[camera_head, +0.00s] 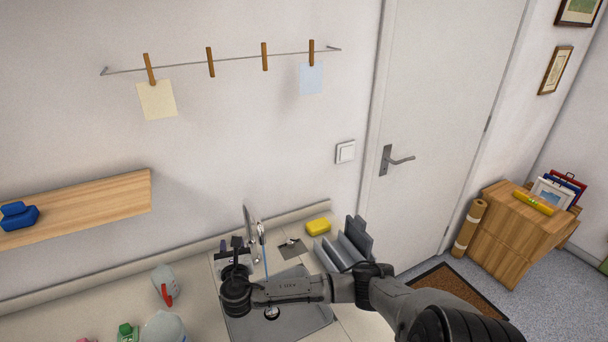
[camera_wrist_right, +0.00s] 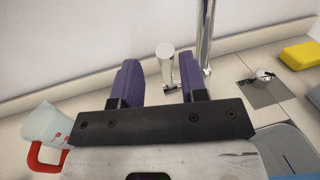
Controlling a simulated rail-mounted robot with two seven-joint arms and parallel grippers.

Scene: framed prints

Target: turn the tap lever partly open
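The chrome tap (camera_head: 251,222) stands at the back of the sink. Its tall spout (camera_wrist_right: 206,35) also shows in the right wrist view, just right of my right finger. A short chrome cylinder with a round top (camera_wrist_right: 166,54), apparently the tap's lever part, appears between my purple fingers. My right gripper (camera_head: 230,243) is over the back left of the sink, close to the tap. In the wrist view the right gripper (camera_wrist_right: 160,80) is open, with a wide gap; contact with the cylinder cannot be told. My left gripper is out of view.
A jug with a red handle (camera_head: 163,287) stands left of the sink; it also shows in the wrist view (camera_wrist_right: 46,126). A yellow sponge (camera_head: 318,227) and a grey rack (camera_head: 350,245) are on the right. A thin blue line (camera_head: 265,265) shows below the spout.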

